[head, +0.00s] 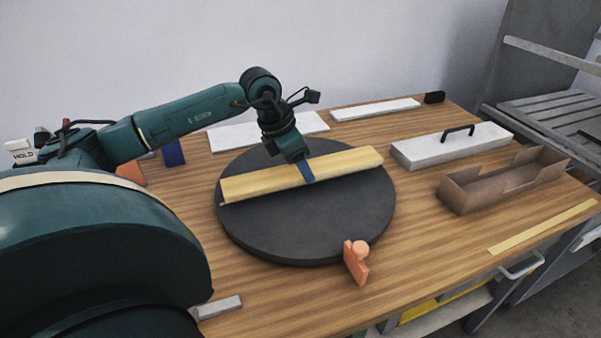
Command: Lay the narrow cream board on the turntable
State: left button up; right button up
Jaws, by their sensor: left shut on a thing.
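The narrow cream board (255,182) is over the dark round turntable (305,222) in the head view, running from its left edge to its upper right. My left gripper (306,172) is shut on the board near its middle, coming down from above. The fingers hide a small strip of the board. I cannot tell whether the board touches the turntable's top or is slightly above it. My right gripper is not in view.
An orange clamp-like piece (357,262) stands at the turntable's front edge. To the right are a white handled block (440,150), an open brown box (500,185) and a thin yellow strip (540,228). White boards (375,109) lie at the back. The front wooden tabletop is mostly clear.

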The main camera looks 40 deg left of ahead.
pick_arm(q)
notch_tip(320, 180, down, 2)
jog(key=shift+f, duration=0.25)
jog(key=shift+f, duration=0.2)
jog(key=o, duration=1.1)
jog(key=shift+r, duration=0.1)
jog(key=shift+r, duration=0.25)
jog(key=shift+s+a+r, duration=0.15)
jog(key=shift+r, duration=0.15)
jog(key=v, duration=1.1)
